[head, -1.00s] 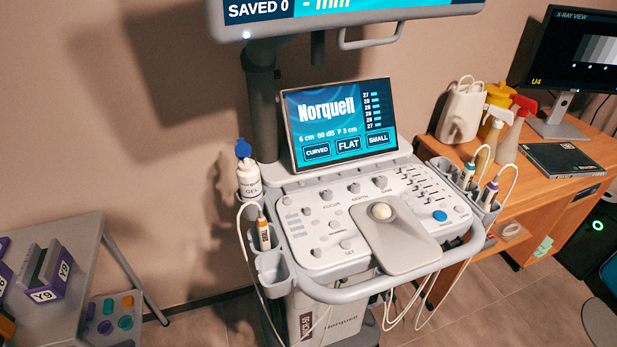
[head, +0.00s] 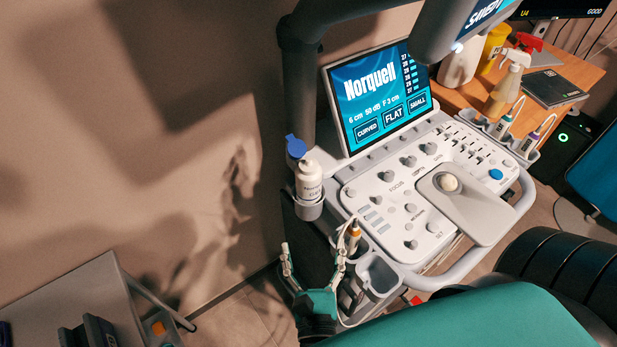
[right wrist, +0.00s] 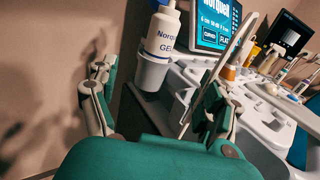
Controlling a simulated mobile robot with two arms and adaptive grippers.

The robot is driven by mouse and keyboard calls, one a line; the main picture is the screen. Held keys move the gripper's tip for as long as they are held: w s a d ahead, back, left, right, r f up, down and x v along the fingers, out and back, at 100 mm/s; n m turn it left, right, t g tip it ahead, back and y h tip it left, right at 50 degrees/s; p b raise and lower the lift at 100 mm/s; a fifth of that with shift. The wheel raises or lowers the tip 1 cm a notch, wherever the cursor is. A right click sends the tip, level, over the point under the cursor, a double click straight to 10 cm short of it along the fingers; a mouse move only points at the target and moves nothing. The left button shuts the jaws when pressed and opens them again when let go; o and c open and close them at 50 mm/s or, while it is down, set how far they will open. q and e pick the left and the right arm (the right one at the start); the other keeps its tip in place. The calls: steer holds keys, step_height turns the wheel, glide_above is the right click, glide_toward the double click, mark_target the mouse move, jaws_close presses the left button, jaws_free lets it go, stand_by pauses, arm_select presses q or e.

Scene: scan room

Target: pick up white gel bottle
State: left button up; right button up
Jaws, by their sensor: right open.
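The white gel bottle (head: 308,184) with a blue cap stands upright in a round grey holder (head: 310,210) on the left side of the ultrasound cart. In the right wrist view the bottle (right wrist: 163,34) is ahead, its top cut off by the frame and its lower part hidden in the holder (right wrist: 151,73). My right gripper (head: 313,250) is open and empty, below and in front of the holder. In the right wrist view its fingers (right wrist: 155,92) are spread, with the bottle beyond and above the gap. My left gripper is not in view.
A probe (head: 353,238) with a cable hangs in the cart's side holder, close to the right finger. The cart's control panel (head: 400,190) and screen (head: 377,97) are to the right. A grey table (head: 90,300) is at lower left. Free space lies left of the bottle.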

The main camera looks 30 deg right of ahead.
mark_target(309, 160)
steer(key=p+x, duration=0.2)
steer(key=x, duration=0.8)
steer(key=shift+w+r+p, duration=0.1)
steer(key=shift+w+p, duration=0.05)
steer(key=shift+p, duration=0.2)
steer(key=shift+w+d, duration=0.3)
steer(key=shift+w, duration=0.1)
steer(key=x, duration=0.1)
steer(key=p+x, duration=0.1)
steer(key=x, duration=0.1)
steer(key=p+x, duration=0.1)
steer(key=shift+w+r, duration=0.2)
steer(key=shift+r, duration=0.05)
steer(key=shift+w+d+f, duration=0.15)
steer(key=shift+w+d, duration=0.05)
steer(key=shift+w, duration=0.2)
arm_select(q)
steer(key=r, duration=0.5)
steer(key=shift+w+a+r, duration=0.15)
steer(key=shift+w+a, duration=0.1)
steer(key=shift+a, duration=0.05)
